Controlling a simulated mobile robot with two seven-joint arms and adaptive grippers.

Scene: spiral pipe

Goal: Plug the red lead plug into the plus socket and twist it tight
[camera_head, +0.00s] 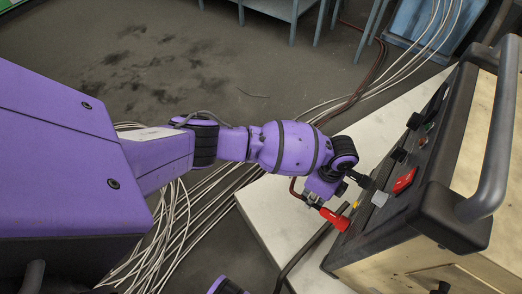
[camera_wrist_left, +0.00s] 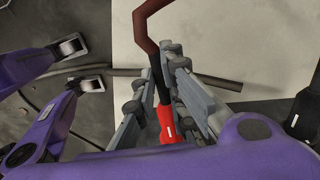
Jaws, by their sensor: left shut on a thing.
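My left gripper (camera_head: 322,187) is shut on the red lead plug (camera_head: 334,218) beside the black case's panel. In the left wrist view the red plug (camera_wrist_left: 168,122) shows between the grey fingers (camera_wrist_left: 167,65), with a black sleeve and a dark red lead (camera_wrist_left: 147,28) running from it. The plug's red end is close to the panel's lower left edge; I cannot tell whether it touches. The panel carries a red part (camera_head: 404,180), a grey part (camera_head: 379,198) and a small yellow part (camera_head: 355,204). I cannot make out which socket is plus. My right gripper is not in view.
The case (camera_head: 435,190) has a thick handle (camera_head: 497,135) and stands on a pale slab (camera_head: 285,235). Several pale cables (camera_head: 190,210) cross the floor beneath my arm. A blue-grey bench (camera_head: 283,10) stands at the back. Open floor (camera_head: 150,75) lies at the upper left.

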